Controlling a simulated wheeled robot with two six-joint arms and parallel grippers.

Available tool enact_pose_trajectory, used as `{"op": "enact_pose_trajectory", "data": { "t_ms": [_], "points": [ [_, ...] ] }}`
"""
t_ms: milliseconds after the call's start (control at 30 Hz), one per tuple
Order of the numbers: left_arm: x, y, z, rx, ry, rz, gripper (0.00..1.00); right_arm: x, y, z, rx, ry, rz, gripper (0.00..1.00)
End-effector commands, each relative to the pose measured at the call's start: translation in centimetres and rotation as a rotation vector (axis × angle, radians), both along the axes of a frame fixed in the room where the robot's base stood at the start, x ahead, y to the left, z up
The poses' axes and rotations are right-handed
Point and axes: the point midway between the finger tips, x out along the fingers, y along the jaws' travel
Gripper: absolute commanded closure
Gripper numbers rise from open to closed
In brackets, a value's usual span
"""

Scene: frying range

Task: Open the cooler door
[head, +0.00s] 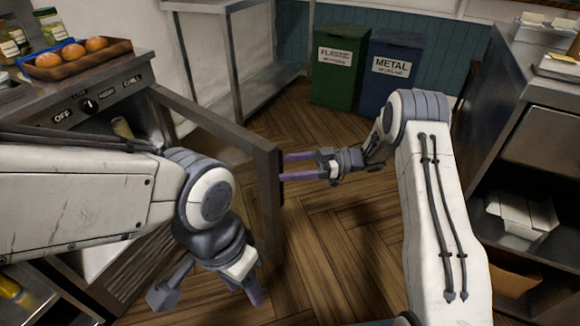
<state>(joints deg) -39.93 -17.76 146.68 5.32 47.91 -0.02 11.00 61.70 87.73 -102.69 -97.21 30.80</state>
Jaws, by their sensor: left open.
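The cooler (110,95) is the dark counter unit at left with a control knob on its front. Its door (268,215) stands swung out from the unit, with a gap showing part of the inside. My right gripper (300,166) is at the door's free edge. Its two purple fingers are apart, one above the other, and their tips meet the edge. Whether they close on a handle there is hidden. My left gripper (252,290) hangs low in front of the door, pointing down, open and seemingly empty. My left arm covers much of the cooler front.
A tray of brown round items (78,58) and jars (48,25) stand on the cooler top. A green plastic bin (340,65) and a blue metal bin (393,72) stand at the back. A steel shelf unit (535,130) is at right. Wood floor between is clear.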

Motion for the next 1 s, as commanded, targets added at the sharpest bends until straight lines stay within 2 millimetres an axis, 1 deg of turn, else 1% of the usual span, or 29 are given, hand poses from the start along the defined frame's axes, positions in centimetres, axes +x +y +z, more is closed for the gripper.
{"op": "enact_pose_trajectory", "data": {
  "t_ms": [33, 233, 267, 300, 333, 533, 600, 667, 767, 900, 1000],
  "points": [
    [0.0, 0.0, 0.0, 0.000, 0.000, 0.000, 0.53, 1.7, 0.3, 0.3, 0.001, -0.025, -0.062, 1.00],
    [0.0, 0.0, 0.0, 0.000, 0.000, 0.000, 0.53, 1.7, -0.4, 0.4, 0.000, -0.029, -0.071, 1.00],
    [0.0, 0.0, 0.0, 0.000, 0.000, 0.000, 0.53, 1.7, -0.5, 0.4, 0.000, -0.029, -0.072, 0.45],
    [0.0, 0.0, 0.0, 0.000, 0.000, 0.000, 0.53, 1.7, -0.5, 0.3, 0.000, -0.029, -0.072, 0.50],
    [0.0, 0.0, 0.0, 0.000, 0.000, 0.000, 0.53, 1.7, -0.5, 0.3, 0.000, -0.029, -0.073, 0.44],
    [0.0, 0.0, 0.0, 0.000, 0.000, 0.000, 0.53, 1.7, -1.0, 0.4, 0.000, -0.029, -0.078, 0.45],
    [0.0, 0.0, 0.1, 0.000, 0.000, 0.000, 0.53, 1.7, -1.4, 0.4, 0.000, -0.029, -0.079, 0.50],
    [0.0, 0.0, 0.2, 0.000, 0.000, 0.000, 0.53, 1.7, -2.0, 0.4, -0.001, -0.028, -0.079, 0.50],
    [0.0, 0.0, 0.5, 0.000, 0.000, 0.000, 0.53, 1.6, -3.8, 0.5, 0.000, -0.026, -0.077, 0.50],
    [0.0, 0.0, 0.8, 0.000, 0.000, 0.000, 0.53, 1.4, -7.0, 0.4, 0.001, -0.024, -0.072, 0.50],
    [0.0, 0.0, 1.0, 0.000, 0.000, 0.000, 0.53, 1.3, -8.9, 0.3, 0.002, -0.021, -0.066, 0.50]
  ]
}}
